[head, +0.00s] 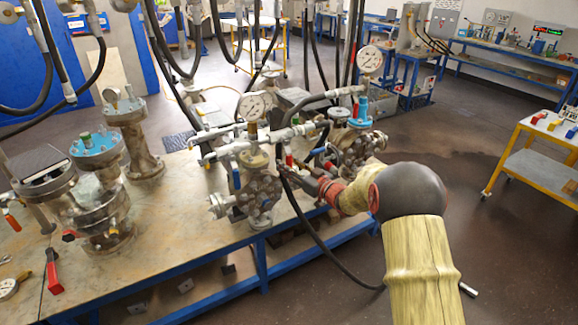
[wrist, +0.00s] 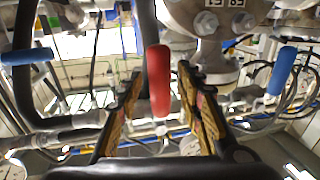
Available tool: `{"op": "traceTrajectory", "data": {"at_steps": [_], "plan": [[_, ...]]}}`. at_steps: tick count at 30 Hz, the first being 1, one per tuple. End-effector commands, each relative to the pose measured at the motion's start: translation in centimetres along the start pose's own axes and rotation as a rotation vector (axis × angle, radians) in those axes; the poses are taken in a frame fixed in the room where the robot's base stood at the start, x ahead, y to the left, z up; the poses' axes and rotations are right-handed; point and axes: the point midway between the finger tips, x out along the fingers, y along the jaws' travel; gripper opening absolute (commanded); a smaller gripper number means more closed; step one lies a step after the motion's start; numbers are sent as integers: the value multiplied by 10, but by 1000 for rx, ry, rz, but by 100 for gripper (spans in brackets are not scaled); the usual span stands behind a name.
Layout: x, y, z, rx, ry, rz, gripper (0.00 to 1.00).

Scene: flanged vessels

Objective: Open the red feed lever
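The red feed lever (wrist: 158,80) shows in the wrist view as a red-sleeved handle in the middle, lined up between my two fingers. In the head view a small red handle (head: 289,160) on the piping between the two gauged vessels appears to be the same lever. My gripper (wrist: 158,82) is open, one finger on each side of the lever with a visible gap to both. I cannot tell how deep the lever sits between the fingers. In the head view my gripper (head: 288,172) is at the piping, partly hidden among hoses and fittings.
Blue handles flank the red lever, left (wrist: 28,57) and right (wrist: 282,70) in the wrist view. Two gauges (head: 254,105) (head: 370,60), black hoses and flanged vessels crowd the bench (head: 180,240). The floor right of my arm is clear.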

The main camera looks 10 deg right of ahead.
Motion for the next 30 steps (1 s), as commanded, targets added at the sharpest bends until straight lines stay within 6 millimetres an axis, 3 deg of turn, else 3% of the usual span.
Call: {"op": "traceTrajectory", "data": {"at_steps": [18,30], "plan": [[0,0,0,0,0,0,0],[0,0,0,0,0,0,0]]}}
